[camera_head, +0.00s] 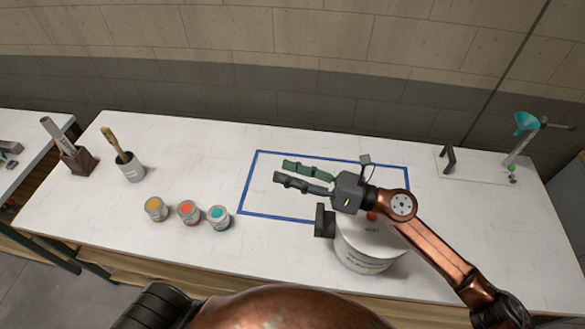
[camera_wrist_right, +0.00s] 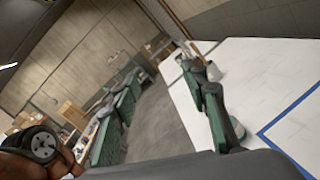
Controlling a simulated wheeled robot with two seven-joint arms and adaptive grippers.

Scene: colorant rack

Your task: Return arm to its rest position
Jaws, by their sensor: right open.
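My right gripper (camera_head: 281,170) is open and empty, with its two green-padded fingers apart and pointing left. In the head view it overlaps the blue-outlined rectangle (camera_head: 244,190) on the white table. My copper right arm reaches in from the lower right and hides part of a large white tub (camera_head: 362,261) and its lid. In the right wrist view the fingers (camera_wrist_right: 160,65) stand on either side with nothing between them. My left gripper shows in neither view.
Three small cans, yellow (camera_head: 156,208), red (camera_head: 189,213) and teal (camera_head: 219,217), stand left of the rectangle. A brush pot (camera_head: 131,168) and a dark holder (camera_head: 77,160) stand at the left. A stand with a teal funnel (camera_head: 527,122) is at the right.

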